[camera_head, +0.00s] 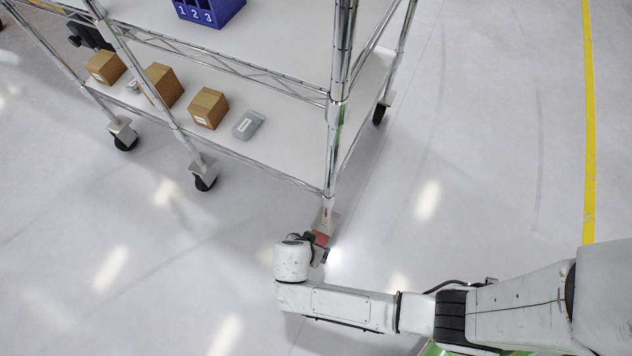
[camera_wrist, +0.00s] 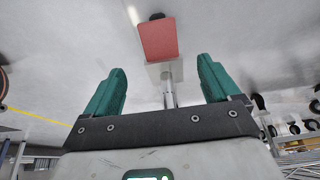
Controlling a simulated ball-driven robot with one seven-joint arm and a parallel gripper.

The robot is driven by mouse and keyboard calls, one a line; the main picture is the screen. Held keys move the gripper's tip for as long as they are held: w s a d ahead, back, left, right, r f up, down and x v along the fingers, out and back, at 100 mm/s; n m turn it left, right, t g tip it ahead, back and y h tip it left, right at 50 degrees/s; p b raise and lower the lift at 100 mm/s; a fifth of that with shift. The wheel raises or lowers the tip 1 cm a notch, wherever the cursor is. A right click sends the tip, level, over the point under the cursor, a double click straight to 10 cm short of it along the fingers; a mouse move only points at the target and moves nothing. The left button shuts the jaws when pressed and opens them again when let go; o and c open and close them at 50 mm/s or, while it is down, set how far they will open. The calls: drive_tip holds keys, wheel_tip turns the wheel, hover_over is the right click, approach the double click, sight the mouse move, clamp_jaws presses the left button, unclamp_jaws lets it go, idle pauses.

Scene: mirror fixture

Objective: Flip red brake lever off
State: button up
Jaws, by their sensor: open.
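The red brake lever (camera_head: 320,238) is at the caster under the near right post of the wire cart, low to the floor. In the wrist view the lever (camera_wrist: 158,40) is a flat red plate at the top, ahead of the fingertips and between their lines. It joins a pale bracket and a metal post (camera_wrist: 168,92). My gripper (camera_wrist: 158,82) is open, with its two green fingers apart and nothing between the tips but the view of the post beyond. In the head view my gripper (camera_head: 320,250) is beside the lever and partly hidden by my wrist; contact cannot be told.
The wire cart shelf (camera_head: 285,150) stands above the lever on casters, two more of which (camera_head: 205,182) show left. Brown boxes (camera_head: 208,107), a grey item (camera_head: 248,125) and a blue bin (camera_head: 208,10) rest on it. The floor right of the cart is clear to a yellow line (camera_head: 589,120).

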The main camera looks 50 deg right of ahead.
sight(318, 240)
drive_tip(key=b+x, duration=0.4)
drive_tip(key=x, duration=0.5)
drive_tip(key=shift+f+b, duration=0.3)
drive_tip(key=shift+b, duration=0.1)
drive_tip(key=shift+d, duration=0.1)
drive_tip(key=shift+c, duration=0.3)
drive_tip(key=c, duration=1.5)
drive_tip(key=shift+o, duration=0.2)
drive_tip(key=r+y+p, duration=0.1)
drive_tip(key=p, duration=0.2)
drive_tip(key=shift+d+r+g+y, duration=0.1)
drive_tip(key=shift+r+g+y, duration=0.2)
drive_tip(key=shift+r+y+p, duration=0.35)
drive_tip(key=shift+y+p, duration=0.35)
drive_tip(key=shift+p, duration=0.45)
drive_tip(key=shift+d+g+y+p, duration=0.1)
drive_tip(key=shift+g+y+p, duration=0.35)
drive_tip(key=shift+y, duration=0.25)
